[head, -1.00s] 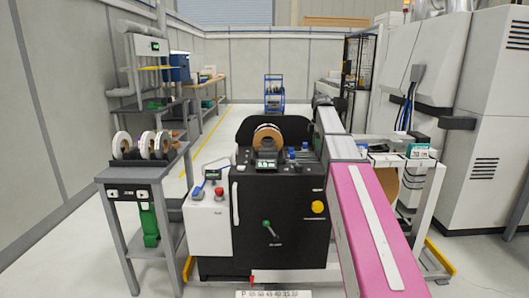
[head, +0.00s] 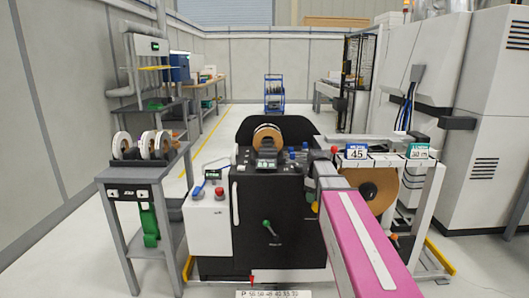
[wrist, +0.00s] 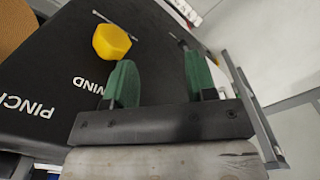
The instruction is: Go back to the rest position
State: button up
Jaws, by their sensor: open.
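My gripper (wrist: 160,82) shows in the wrist view with its two green fingers apart and nothing between them. It hangs over the black front panel of the machine (wrist: 75,65), near a yellow knob (wrist: 111,42) and white lettering. In the head view my pink arm reaches from the bottom right towards the right side of the black machine (head: 285,215). My fingertips cannot be made out in that view.
A white frame (head: 431,195) with a large brown roll (head: 373,188) stands right of the machine. A grey cart (head: 140,178) with several tape rolls stands at the left. Tall white cabinets (head: 487,120) line the right. Open floor lies behind, left of centre.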

jog(key=s+a+f+m, duration=0.2)
jog(key=s+f+m, duration=0.8)
jog(key=s+f, duration=0.7)
jog(key=s, duration=0.2)
jog(key=shift+s+a+f, duration=0.2)
jog(key=shift+s, duration=0.2)
jog(key=shift+c, duration=0.3)
dwell(0.3)
